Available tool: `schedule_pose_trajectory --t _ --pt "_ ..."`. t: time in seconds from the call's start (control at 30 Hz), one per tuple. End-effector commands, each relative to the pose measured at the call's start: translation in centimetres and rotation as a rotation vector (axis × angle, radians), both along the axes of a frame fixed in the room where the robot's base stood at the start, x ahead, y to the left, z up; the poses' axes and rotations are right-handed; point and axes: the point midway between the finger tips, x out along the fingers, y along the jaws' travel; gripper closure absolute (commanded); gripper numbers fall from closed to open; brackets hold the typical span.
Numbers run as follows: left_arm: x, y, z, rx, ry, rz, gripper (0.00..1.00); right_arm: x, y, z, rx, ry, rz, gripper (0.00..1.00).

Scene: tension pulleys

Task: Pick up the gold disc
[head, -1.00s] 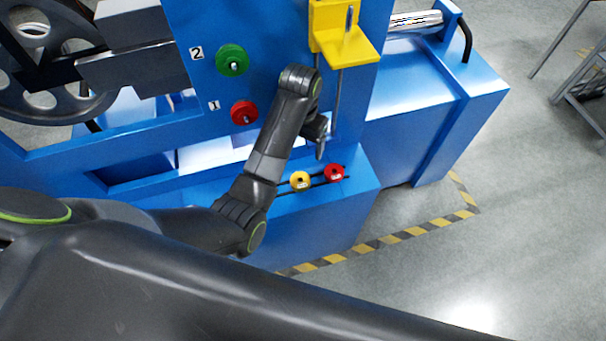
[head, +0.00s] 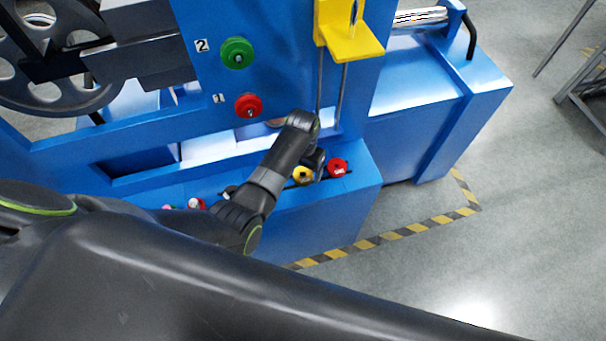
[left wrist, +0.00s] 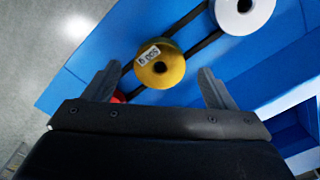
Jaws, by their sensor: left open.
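The gold disc (head: 302,174) sits on the dark rail of the blue machine's low ledge, partly covered by my left arm in the head view. In the left wrist view the gold disc (left wrist: 160,66) shows a centre hole and a white label that seems to read 500 g. My left gripper (left wrist: 161,84) is open, with one finger on each side of the disc in that view. No contact between fingers and disc shows. In the head view the left gripper (head: 318,172) is low over the ledge, mostly hidden by its own arm. My right gripper is not in view.
A red disc (head: 337,167) sits right of the gold one. A white disc (left wrist: 242,12) is on its other side. A yellow bracket (head: 348,38) with rods stands behind the gripper.

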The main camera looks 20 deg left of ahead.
Motion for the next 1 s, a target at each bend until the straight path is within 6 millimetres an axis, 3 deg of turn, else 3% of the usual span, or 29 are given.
schedule_pose_trajectory --t 0.13,0.43,0.93,1.0 --pt "0.0 0.0 -1.5 0.0 0.0 0.0 0.22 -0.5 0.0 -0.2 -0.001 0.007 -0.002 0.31" --pt "0.0 0.0 -1.8 0.0 -0.001 0.0 0.22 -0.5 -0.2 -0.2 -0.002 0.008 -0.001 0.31" --pt "0.0 0.0 -1.8 0.0 -0.001 0.0 0.86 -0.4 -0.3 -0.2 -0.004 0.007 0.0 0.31" --pt "0.1 0.0 -1.7 -0.001 -0.003 0.0 0.87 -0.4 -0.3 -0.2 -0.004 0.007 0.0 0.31"
